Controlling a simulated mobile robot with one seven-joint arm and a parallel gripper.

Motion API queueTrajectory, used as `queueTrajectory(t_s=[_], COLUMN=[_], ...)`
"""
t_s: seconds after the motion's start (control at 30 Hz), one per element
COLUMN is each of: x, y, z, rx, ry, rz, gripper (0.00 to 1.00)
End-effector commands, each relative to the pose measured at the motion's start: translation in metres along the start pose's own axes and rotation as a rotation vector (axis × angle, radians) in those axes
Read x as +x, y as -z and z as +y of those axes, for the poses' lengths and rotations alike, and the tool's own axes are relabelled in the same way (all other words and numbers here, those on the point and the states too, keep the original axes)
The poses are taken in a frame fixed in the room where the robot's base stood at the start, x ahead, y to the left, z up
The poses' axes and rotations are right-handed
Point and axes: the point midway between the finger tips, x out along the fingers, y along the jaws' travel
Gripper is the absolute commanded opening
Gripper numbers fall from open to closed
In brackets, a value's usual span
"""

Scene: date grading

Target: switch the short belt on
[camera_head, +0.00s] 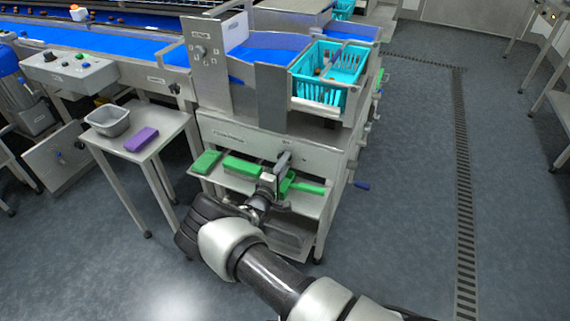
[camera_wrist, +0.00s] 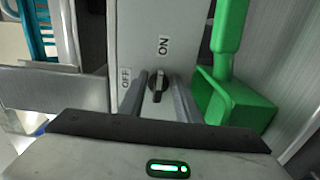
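A black rotary switch (camera_wrist: 157,88) sits on a light grey panel (camera_wrist: 135,30) in the wrist view. The word ON is printed above it and OFF to its left. Its handle lies roughly up and down in the picture, upper end towards ON; I cannot tell which end is the pointer. My gripper (camera_wrist: 160,98) is open, with one finger on each side of the switch; whether they touch it I cannot tell. In the head view my gripper (camera_head: 268,185) is at the cabinet front and the switch is not discernible. A short blue belt (camera_head: 262,50) runs above the cabinet.
A green handled tool (camera_wrist: 235,90) is close to the right finger. Green items, including a flat block (camera_head: 207,162), lie on the cabinet's shelf. A cyan basket (camera_head: 328,88) stands above. A side table (camera_head: 150,160) holds a grey tub (camera_head: 106,121) and purple block (camera_head: 141,139). Floor is free at right.

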Motion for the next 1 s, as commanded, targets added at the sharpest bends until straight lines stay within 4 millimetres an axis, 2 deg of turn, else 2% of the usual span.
queueTrajectory(t_s=[0.23,0.37,0.8,1.0], x=[-0.003,-0.018,-0.123,-0.158], y=[0.0,0.001,0.001,0.001], z=[0.001,0.002,0.001,0.001], rx=[-0.001,-0.002,-0.003,-0.001], ry=[-0.001,0.0,0.001,-0.001], rz=[0.0,0.001,0.003,0.002], gripper=[0.3,0.3,0.3,0.3])
